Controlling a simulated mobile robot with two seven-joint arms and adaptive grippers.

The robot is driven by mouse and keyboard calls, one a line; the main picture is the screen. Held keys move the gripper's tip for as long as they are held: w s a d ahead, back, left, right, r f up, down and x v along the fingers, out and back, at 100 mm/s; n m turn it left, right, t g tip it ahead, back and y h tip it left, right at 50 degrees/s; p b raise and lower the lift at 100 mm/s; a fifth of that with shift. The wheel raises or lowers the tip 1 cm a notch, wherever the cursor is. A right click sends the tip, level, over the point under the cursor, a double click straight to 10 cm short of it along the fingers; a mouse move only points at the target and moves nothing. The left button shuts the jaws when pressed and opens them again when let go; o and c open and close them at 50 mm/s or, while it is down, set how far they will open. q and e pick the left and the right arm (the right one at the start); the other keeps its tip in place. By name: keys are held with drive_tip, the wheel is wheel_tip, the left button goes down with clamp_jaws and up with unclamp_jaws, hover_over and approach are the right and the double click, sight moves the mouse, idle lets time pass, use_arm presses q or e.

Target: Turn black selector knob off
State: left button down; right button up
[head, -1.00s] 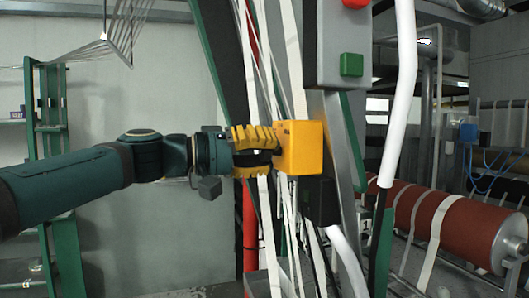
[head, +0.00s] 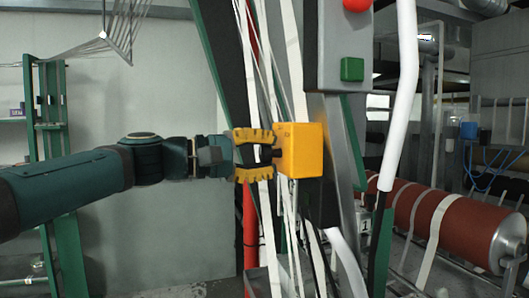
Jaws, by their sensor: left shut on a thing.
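A yellow box (head: 303,150) is mounted on the upright frame in the middle of the head view. My left gripper (head: 268,155), with yellow ridged fingers, reaches it from the left. Its fingers lie above and below the black selector knob (head: 266,154) on the box's left side and are shut on it. The fingers hide part of the knob, and its pointer or marking cannot be made out. My right gripper is out of view.
A grey control panel with a green button (head: 352,69) and a red button (head: 357,4) is above the box. White webbing strands (head: 290,45) hang close around the gripper. A white pipe (head: 401,100) and a red-brown roller (head: 445,225) are to the right.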

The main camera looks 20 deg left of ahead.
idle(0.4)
use_arm(q)
drive_tip(key=c, duration=0.6)
unclamp_jaws()
drive_tip(key=shift+d, duration=0.1)
drive_tip(key=v, duration=1.2)
